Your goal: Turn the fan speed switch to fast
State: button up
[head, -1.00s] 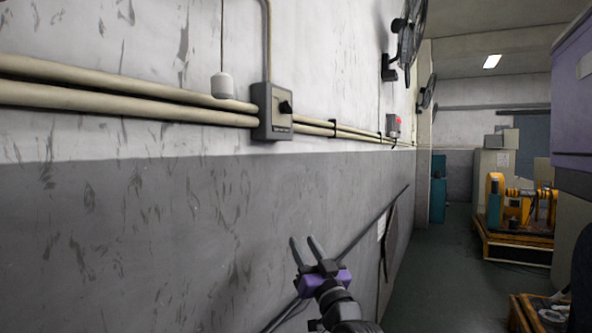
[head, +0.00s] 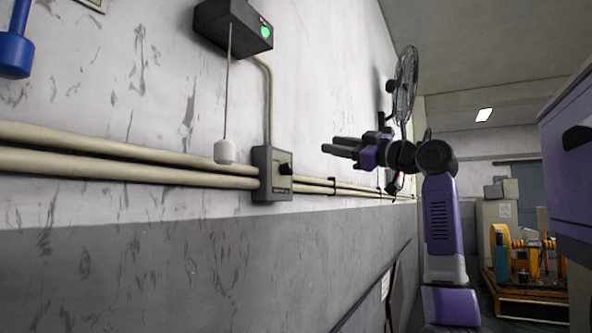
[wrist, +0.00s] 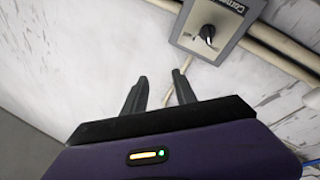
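A grey wall box (head: 266,185) with a black rotary knob (head: 286,169) is fixed on the left wall, over the pipes.
A black box with a green light (head: 265,32) is above, with a white weight (head: 224,152) hanging on a cord. Pipes (head: 130,165) run along the wall. A wall fan (head: 404,85) is behind my arm. A purple cabinet (head: 575,170) stands at right, with yellow machinery (head: 500,262) farther back.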

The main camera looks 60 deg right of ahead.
aim_at(291, 169)
jog(key=w+a+f+n+g+y, duration=0.2)
jog(key=a+f+n+g+y, duration=0.15)
jog(key=f+n, duration=0.2)
jog(key=shift+m+t+y, duration=0.25)
jog(key=shift+t+y, duration=0.1)
jog(key=w+p, duration=0.1)
jog(key=w, duration=0.2)
jog(key=w+p, duration=0.1)
jog(key=w, duration=0.2)
jog(key=shift+w+a+f, duration=0.1)
jog(key=shift+w+a, duration=0.1)
jog(key=shift+w, duration=0.1)
jog(key=shift+w+f+p, duration=0.1)
jog(key=shift+w+p, duration=0.2)
jog(key=shift+w, duration=0.3)
grip_shut()
